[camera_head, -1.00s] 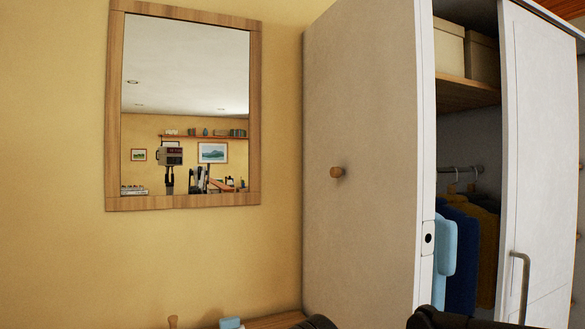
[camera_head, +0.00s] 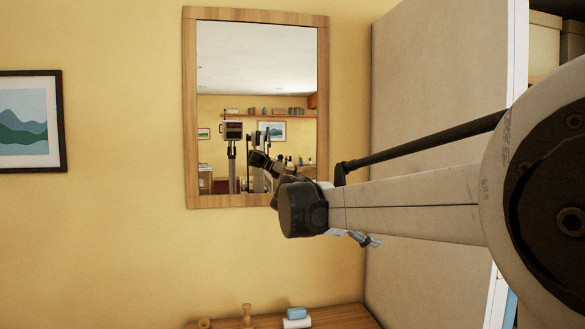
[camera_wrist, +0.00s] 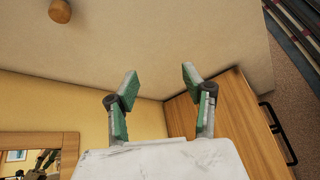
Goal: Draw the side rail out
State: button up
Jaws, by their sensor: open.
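The wardrobe's pale side panel (camera_head: 415,100) stands at the right in the head view. A round wooden knob (camera_wrist: 60,11) on a pale panel shows at the top left of the wrist view; in the head view my arm covers the part where it would be. I cannot make out a drawn-out side rail in either current view. My gripper (camera_wrist: 160,79) is open and empty, its two green-padded fingers apart, in front of the pale panel and away from the knob. In the head view the gripper (camera_head: 362,239) is partly hidden behind my wrist.
A wood-framed mirror (camera_head: 188,110) hangs on the yellow wall, with a framed picture (camera_head: 63,120) to its left. Below is a wooden top (camera_head: 345,318) with a wooden peg-like item (camera_head: 247,315) and a blue item (camera_head: 297,313). A wooden cabinet with black handles (camera_wrist: 235,125) shows in the wrist view.

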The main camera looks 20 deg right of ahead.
jog(key=w+d+r+n+g+h+p, duration=0.2)
jog(key=w+d+r+g+h+p, duration=0.25)
jog(key=w+r, duration=0.6)
jog(key=shift+t+h, duration=0.25)
jog(key=s+d, duration=0.1)
jog(key=d, duration=0.3)
jog(key=d+p, duration=0.1)
jog(key=d, duration=0.4)
jog(key=s+d+p, duration=0.1)
jog(key=d, duration=0.3)
jog(key=shift+s+d, duration=0.35)
jog(key=shift+d, duration=0.05)
jog(key=shift+c, duration=0.4)
grip_shut()
